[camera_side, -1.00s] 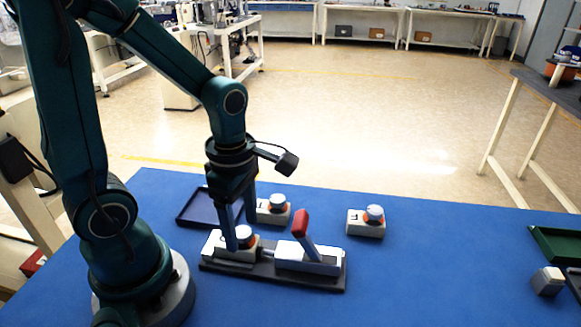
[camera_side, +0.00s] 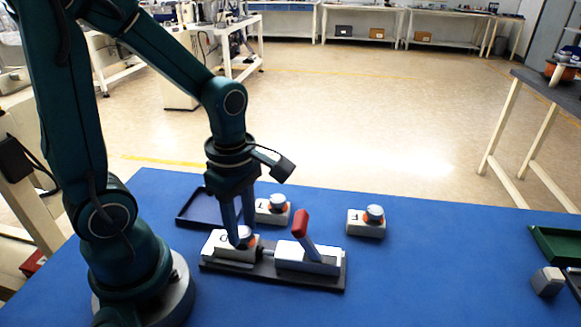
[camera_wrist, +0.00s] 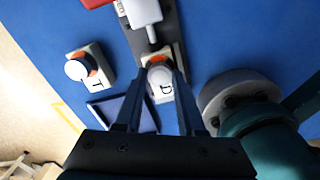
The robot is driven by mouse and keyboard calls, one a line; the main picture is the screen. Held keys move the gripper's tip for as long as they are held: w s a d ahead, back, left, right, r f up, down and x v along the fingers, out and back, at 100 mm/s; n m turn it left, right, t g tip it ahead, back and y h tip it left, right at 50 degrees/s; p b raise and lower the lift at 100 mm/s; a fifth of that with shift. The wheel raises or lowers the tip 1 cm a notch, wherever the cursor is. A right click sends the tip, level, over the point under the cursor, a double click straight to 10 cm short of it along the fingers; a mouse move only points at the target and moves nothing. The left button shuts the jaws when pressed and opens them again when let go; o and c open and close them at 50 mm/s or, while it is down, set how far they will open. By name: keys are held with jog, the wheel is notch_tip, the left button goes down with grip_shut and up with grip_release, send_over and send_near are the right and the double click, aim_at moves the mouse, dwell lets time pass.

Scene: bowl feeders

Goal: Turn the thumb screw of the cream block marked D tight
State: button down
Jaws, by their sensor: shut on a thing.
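The cream block marked D (camera_wrist: 167,92) sits in the dark-based clamp fixture (camera_side: 270,277). Its grey round thumb screw (camera_wrist: 160,76) is on top, between my fingertips in the wrist view. My gripper (camera_side: 241,240) points down over the block and is shut on the screw knob, one finger on each side. In the side view the fingers partly hide the knob (camera_side: 245,234), and the block (camera_side: 232,252) shows below them. Orange shows under the knob.
The fixture's white clamp body (camera_side: 308,260) and raised red lever (camera_side: 300,224) stand just right of the block. Two similar cream blocks, one behind (camera_side: 272,215) and one to the right (camera_side: 365,229), stand apart. A dark tray (camera_side: 187,215) lies behind; a green tray (camera_side: 555,243) is far right.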

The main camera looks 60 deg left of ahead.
aim_at(242, 232)
jog(key=m, duration=0.4)
jog(key=shift+m, duration=0.3)
jog(key=m, duration=0.3)
jog(key=shift+m, duration=0.3)
jog(key=m, duration=0.7)
jog(key=c, duration=0.5)
grip_release()
jog(key=shift+r, duration=2.6)
